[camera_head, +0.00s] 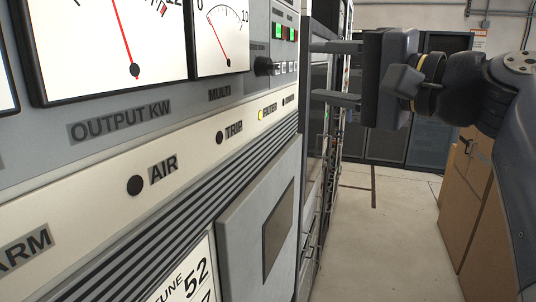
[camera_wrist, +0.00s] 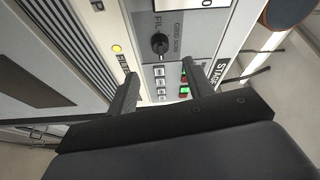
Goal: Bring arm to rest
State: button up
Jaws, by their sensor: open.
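My gripper (camera_head: 337,72) is open and empty at the upper right of the head view, its two fingers pointing left toward the rack panel. In the wrist view my gripper (camera_wrist: 160,82) has its fingers apart, with the panel's black knob (camera_wrist: 159,44) and a cluster of small buttons (camera_wrist: 172,85) showing beyond and between them. The same knob (camera_head: 264,66) shows in the head view, left of the fingertips. I cannot tell the exact gap between the fingertips and the panel.
The transmitter rack (camera_head: 120,170) with meters fills the left side. A lit yellow lamp (camera_head: 261,115) sits on its strip. Dark cabinets (camera_head: 430,115) stand at the back and brown boxes (camera_head: 470,200) at the right. The floor (camera_head: 375,235) between is clear.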

aim_at(275, 66)
jog(key=p+x, duration=0.3)
jog(key=x, duration=0.6)
jog(key=shift+w+a+r+p, duration=0.1)
jog(key=shift+w+a+p, duration=0.05)
jog(key=shift+a+p, duration=0.2)
jog(key=shift+d+f+n+b, duration=0.25)
jog(key=shift+f+b, duration=0.2)
jog(key=shift+b, duration=0.35)
jog(key=shift+n+y+b, duration=0.4)
jog(key=shift+n+b, duration=0.3)
jog(key=shift+n, duration=0.05)
jog(key=n+y+b, duration=0.1)
jog(key=n+b, duration=0.1)
jog(key=shift+f+n+t, duration=0.1)
jog(key=shift+n+t, duration=0.2)
jog(key=shift+n, duration=0.1)
jog(key=n+y+b, duration=0.1)
jog(key=n+b, duration=0.1)
jog(key=n, duration=0.1)
jog(key=shift+w+n+y, duration=0.1)
jog(key=shift+n+y, duration=0.3)
jog(key=n+g+y+b, duration=0.1)
jog(key=n, duration=0.2)
jog(key=shift+w, duration=0.1)
jog(key=shift+w+d+n+g+y, duration=0.1)
jog(key=shift+n+g+y, duration=0.4)
jog(key=shift+n, duration=0.8)
jog(key=shift+w+n+g+y, duration=0.1)
jog(key=shift+n+g+y, duration=0.4)
jog(key=shift+n, duration=0.8)
